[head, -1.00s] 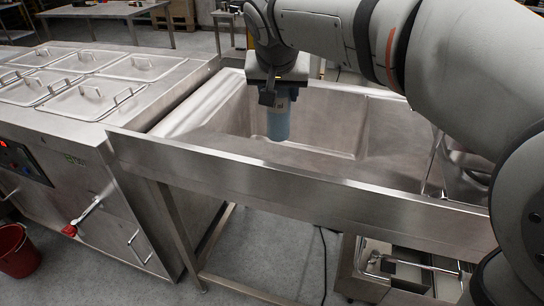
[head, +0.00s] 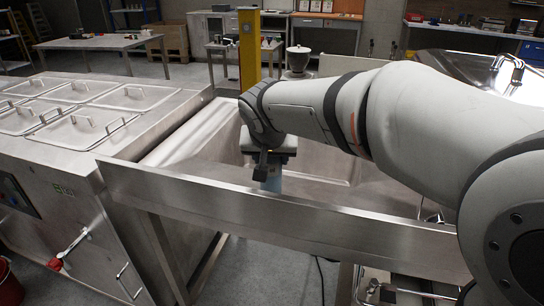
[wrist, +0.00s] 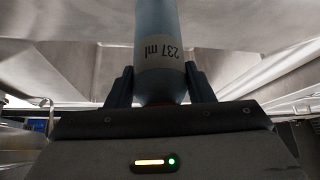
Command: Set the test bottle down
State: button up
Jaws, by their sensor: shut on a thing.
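The test bottle (head: 271,182) is pale blue and partly hidden below my gripper (head: 270,165) in the head view. In the wrist view the bottle (wrist: 160,25) runs up out of the frame, with a pale label reading "237 ml". My gripper (wrist: 160,88) has a finger on each side of the bottle and is shut on it. The bottle hangs over the steel sink basin (head: 325,160), just behind the front rim (head: 270,210). Its lower end is hard to make out, so I cannot tell whether it touches anything.
A steel counter with lidded wells (head: 75,110) stands at the left. A red bucket (head: 8,285) is on the floor there. A yellow post (head: 249,50) stands behind the sink. Work tables (head: 110,40) are farther back. My arm covers much of the sink's right side.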

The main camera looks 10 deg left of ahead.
jog(key=o, duration=1.2)
jog(key=shift+f, duration=0.1)
jog(key=shift+c, duration=0.2)
